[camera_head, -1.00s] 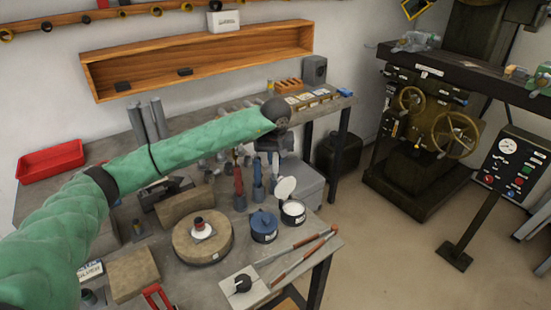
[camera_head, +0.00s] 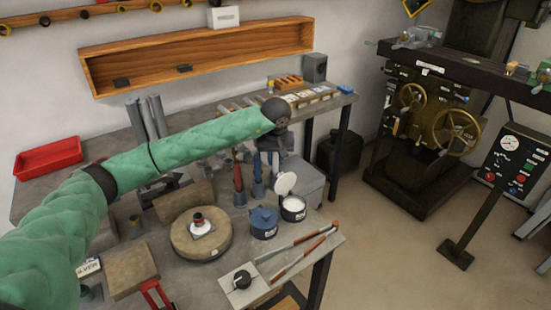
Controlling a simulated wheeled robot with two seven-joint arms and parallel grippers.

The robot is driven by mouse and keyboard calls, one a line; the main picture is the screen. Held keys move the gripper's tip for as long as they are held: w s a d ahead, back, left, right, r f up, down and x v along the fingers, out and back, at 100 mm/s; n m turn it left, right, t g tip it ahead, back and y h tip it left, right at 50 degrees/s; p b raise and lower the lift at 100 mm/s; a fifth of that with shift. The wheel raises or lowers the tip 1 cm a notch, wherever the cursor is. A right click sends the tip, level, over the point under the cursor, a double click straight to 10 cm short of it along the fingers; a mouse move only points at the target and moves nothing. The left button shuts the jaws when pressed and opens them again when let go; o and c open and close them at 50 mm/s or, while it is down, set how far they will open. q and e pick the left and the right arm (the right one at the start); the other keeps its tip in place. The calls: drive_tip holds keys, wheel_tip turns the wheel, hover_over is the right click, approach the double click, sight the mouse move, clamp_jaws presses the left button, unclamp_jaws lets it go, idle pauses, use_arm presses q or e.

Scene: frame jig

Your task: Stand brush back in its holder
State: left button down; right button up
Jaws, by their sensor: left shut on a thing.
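My left arm, in a green sleeve, reaches across the bench from the left. My left gripper (camera_head: 274,160) points down past the dark wrist joint, above the back part of the bench. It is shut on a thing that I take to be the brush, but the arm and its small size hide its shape. Two slim upright holders stand just left of and below the gripper: one (camera_head: 240,198) with a red-handled thing upright in it, and a blue-grey one (camera_head: 258,189). I cannot tell which is the brush's holder. My right gripper is not in view.
A round wooden block (camera_head: 184,245), long red-handled tongs (camera_head: 300,262) and a red tray (camera_head: 48,158) are also on the bench (camera_head: 225,268).

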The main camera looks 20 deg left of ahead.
use_arm(q)
drive_tip(key=c, duration=1.2)
unclamp_jaws()
drive_tip(key=shift+r, duration=0.15)
drive_tip(key=b+v, duration=0.2)
drive_tip(key=v, duration=0.4)
drive_tip(key=shift+s+r, duration=0.1)
drive_tip(key=shift+r, duration=0.1)
drive_tip(key=shift+s+r, duration=0.15)
drive_tip(key=shift+r, duration=0.35)
